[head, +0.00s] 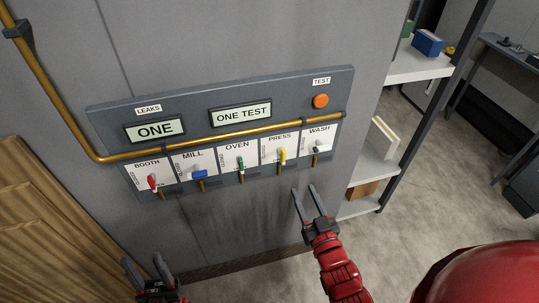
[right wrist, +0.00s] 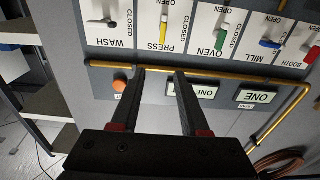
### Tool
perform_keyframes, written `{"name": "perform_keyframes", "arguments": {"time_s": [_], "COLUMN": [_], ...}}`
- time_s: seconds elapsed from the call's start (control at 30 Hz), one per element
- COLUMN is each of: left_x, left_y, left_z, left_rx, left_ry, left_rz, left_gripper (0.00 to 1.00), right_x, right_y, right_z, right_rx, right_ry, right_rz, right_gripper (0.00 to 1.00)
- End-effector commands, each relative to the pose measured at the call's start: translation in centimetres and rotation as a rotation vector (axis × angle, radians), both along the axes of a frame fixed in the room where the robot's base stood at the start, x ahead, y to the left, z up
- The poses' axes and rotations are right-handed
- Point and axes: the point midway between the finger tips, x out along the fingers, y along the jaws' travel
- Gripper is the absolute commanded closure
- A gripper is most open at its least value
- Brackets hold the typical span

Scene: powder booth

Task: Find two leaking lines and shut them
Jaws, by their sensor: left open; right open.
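A grey panel (head: 215,92) on the wall carries a LEAKS display (head: 155,130) reading "ONE", a second display (head: 240,113) reading "ONE TEST", and an orange TEST button (head: 320,101). The blue handle lies crosswise; green and yellow stand upright; red is slightly tilted. My right gripper (head: 303,188) is open and empty below PRESS and WASH. My left gripper (head: 142,259) is open, low at the left.
A brass pipe (head: 75,125) runs down the wall and across the panel. A wooden door or board (head: 50,225) stands at the left. A shelf unit (head: 420,65) with boxes stands right of the panel. A coiled hose (right wrist: 280,163) shows in the right wrist view.

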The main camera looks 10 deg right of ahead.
Motion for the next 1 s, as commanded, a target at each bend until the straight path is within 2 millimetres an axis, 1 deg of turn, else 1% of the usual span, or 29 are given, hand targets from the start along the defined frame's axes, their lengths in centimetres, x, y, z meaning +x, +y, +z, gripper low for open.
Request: {"name": "perform_keyframes", "arguments": {"time_s": [0.13, 0.27, 0.37, 0.6, 0.8, 0.9, 1.0], "left_x": [0.0, 0.0, 0.0, 0.0, 0.0, 0.0, 0.0], "left_y": [0.0, 0.0, 0.0, 0.0, 0.0, 0.0, 0.0], "left_z": [0.2, 0.4, 0.7, 2.6, 4.1, 4.7, 5.1], "left_rx": [0.000, 0.000, 0.000, 0.000, 0.000, 0.000, 0.000], "left_ry": [0.000, 0.000, 0.000, 0.000, 0.000, 0.000, 0.000], "left_rz": [0.000, 0.000, 0.000, 0.000, 0.000, 0.000, 0.000], "left_gripper": [0.50, 0.50, 0.50, 0.50, 0.50, 0.50, 0.50], "right_x": [0.0, 1.2, 3.0, 8.3, 12.3, 14.0, 15.3], "right_y": [0.2, 0.3, 0.6, 0.6, 0.7, 0.8, 0.8], "right_z": [-0.8, -0.7, -0.6, -0.3, -0.3, -0.5, -0.5], "right_rx": [0.002, 0.003, 0.006, 0.003, 0.004, 0.003, 0.002], "right_ry": [0.057, 0.055, 0.052, 0.053, 0.053, 0.055, 0.055], "right_rz": [-0.001, 0.000, 0.004, 0.001, 0.000, 0.000, 0.000], "right_gripper": [0.55, 0.55, 0.55, 0.55, 0.55, 0.55, 0.55]}}
